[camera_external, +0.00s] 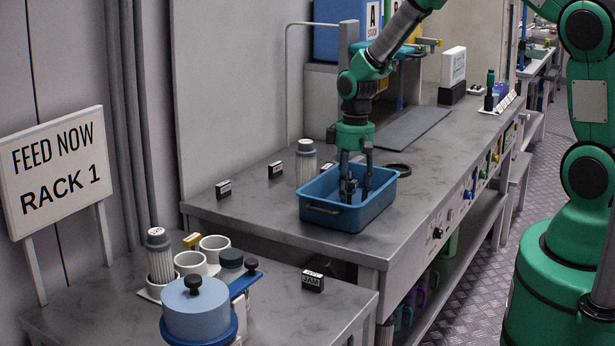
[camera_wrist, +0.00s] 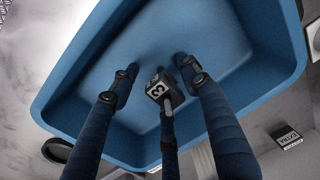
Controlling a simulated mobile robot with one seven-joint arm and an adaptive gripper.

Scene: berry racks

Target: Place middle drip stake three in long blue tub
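My gripper (camera_external: 356,188) points down into the long blue tub (camera_external: 345,217), its fingers below the rim. The tub also fills most of the wrist view (camera_wrist: 262,70). A stake with a dark block head marked 3 (camera_wrist: 160,90) is inside the tub among my fingers. My fingers look spread, with a gap between the left one and the stake head. The head is close to the right finger; I cannot tell if they touch. The stake's lower part is mostly hidden.
A black ring (camera_external: 397,170) lies behind the tub. A ribbed white cylinder (camera_external: 306,162) and small black label blocks (camera_external: 275,169) stand to its left. A lower front bench holds white cups (camera_external: 214,248) and a blue lidded pot (camera_external: 199,305).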

